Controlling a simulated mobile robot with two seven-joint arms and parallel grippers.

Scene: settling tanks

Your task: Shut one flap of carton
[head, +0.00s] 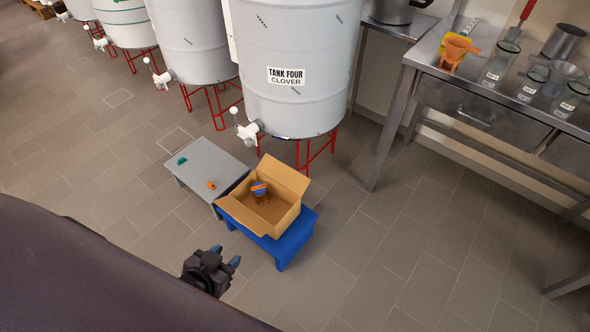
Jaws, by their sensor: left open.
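The brown carton (287,213) stands open on a blue stool (283,247) below the tank marked TANK FOUR CLOVER. One flap (284,176) stands raised at its back right. Another flap (238,218) leans outward at its front left. A small jar (260,194) with a blue top and an orange label is inside. My left gripper (226,256) is open and empty, in front of the carton and to its lower left, apart from it. My right gripper is not in view.
A grey stool (213,161) adjoins the blue one, with a green item (182,161) and a small orange item (211,185) on it. The tank (295,60) and its tap (246,128) are behind the carton. A steel bench (455,100) with glassware is at right. The floor right of the carton is clear.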

